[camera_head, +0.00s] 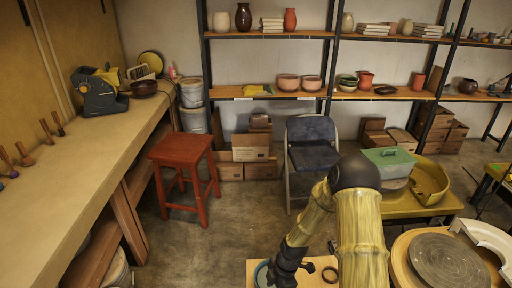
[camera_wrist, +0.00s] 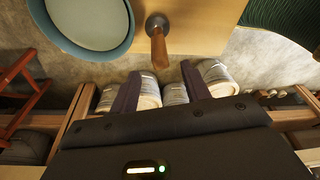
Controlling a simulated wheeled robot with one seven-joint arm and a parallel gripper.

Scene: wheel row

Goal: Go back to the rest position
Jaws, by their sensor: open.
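My gripper (camera_head: 284,272) hangs low at the bottom centre of the head view, in front of a light wooden surface (camera_head: 318,264). In the wrist view my gripper (camera_wrist: 160,72) has two dark fingers set well apart with nothing held between them. A blue-rimmed round bowl (camera_wrist: 92,20) lies on the wooden surface beyond the left finger. It shows partly in the head view (camera_head: 260,274), with my gripper covering some of it. A wooden-handled tool (camera_wrist: 158,42) with a dark round end lies past the gap between the fingers, apart from them.
A red stool (camera_head: 182,152) and a folding chair (camera_head: 312,150) stand behind the arm. A long workbench (camera_head: 75,175) runs along the left. Open floor lies left of my arm.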

